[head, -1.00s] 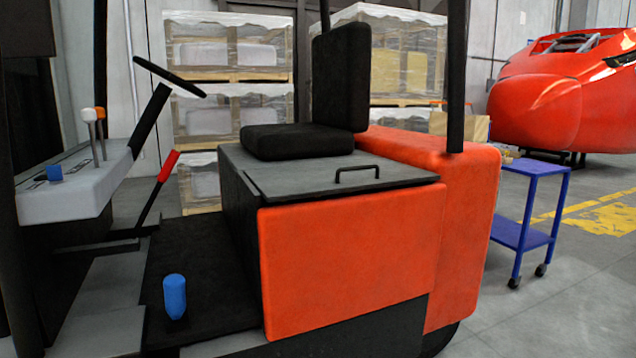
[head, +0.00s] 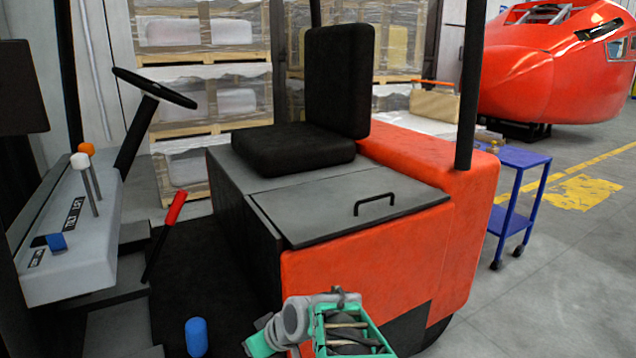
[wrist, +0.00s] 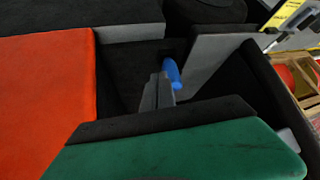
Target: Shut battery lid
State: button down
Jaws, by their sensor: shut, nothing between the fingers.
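The battery lid (head: 340,210) is a flat grey plate with a black bar handle (head: 375,203). It lies over the box beside the black seat, above the orange side panel (head: 370,270). It looks down or almost down; a thin dark line shows under its front left edge, and I cannot tell if it is fully flush. My arm, with green and grey parts, shows at the bottom of the head view, in front of the orange panel and below the lid. My gripper (wrist: 165,122) spans the lower wrist view, green with a dark edge, shut and empty. The lid is not clearly visible there.
The black seat (head: 300,145) stands behind the lid, and a dark upright post (head: 468,90) rises at its right. A steering wheel (head: 155,88) and red lever (head: 175,208) are at the left. A blue cart (head: 515,200) stands at right, with open floor nearby.

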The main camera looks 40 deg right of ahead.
jog(key=s+d+r+m+t+h+p, duration=0.3)
jog(key=d+r+t+h+p, duration=0.3)
jog(key=d+r+p, duration=1.3)
notch_tip(320, 180, up, 3)
jog(key=y+b, duration=0.1)
jog(key=b, duration=0.2)
send_over(318, 231)
jog(key=s+a, duration=0.3)
jog(key=s, duration=0.1)
jog(key=shift+t, duration=0.4)
jog(key=f, duration=0.3)
jog(key=f+p, duration=0.1)
jog(key=shift+w+f, duration=0.2)
jog(key=shift+w, duration=0.15)
